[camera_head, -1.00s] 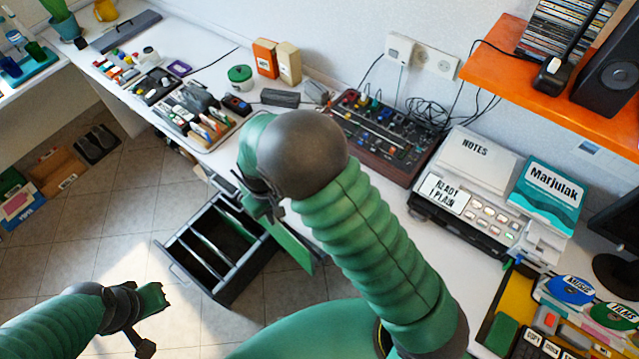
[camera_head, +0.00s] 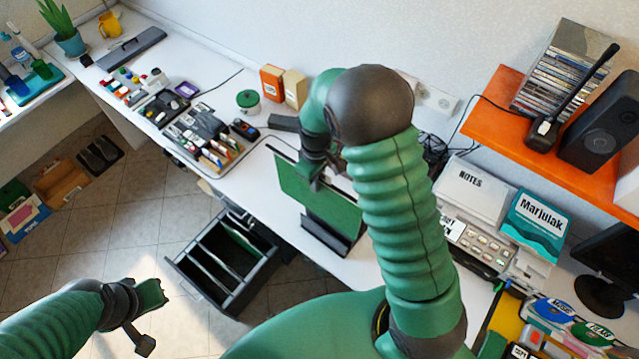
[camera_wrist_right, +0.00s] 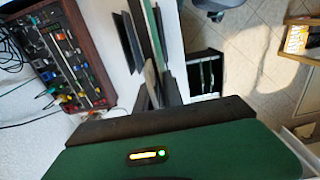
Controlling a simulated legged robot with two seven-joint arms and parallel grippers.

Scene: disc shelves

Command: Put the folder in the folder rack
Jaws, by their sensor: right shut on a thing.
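The green folder (camera_head: 300,185) is upright above the desk, gripped near its upper edge by my right gripper (camera_head: 318,180). In the right wrist view the folder (camera_wrist_right: 152,28) shows nearly edge-on, with my right gripper (camera_wrist_right: 152,82) shut on it. A dark rack (camera_head: 335,238) stands at the desk's front edge, right at the folder's lower part. Its dark upright plates (camera_wrist_right: 128,40) show beside the folder in the wrist view. I cannot tell whether the folder's lower edge is between the plates. My left gripper (camera_head: 150,300) is low at the left, away from the desk; its jaw opening is unclear.
An open drawer (camera_head: 180,285) with dividers is below the desk edge. A mixer (camera_wrist_right: 70,55) is behind the rack. An orange shelf (camera_head: 490,115) is at the upper right.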

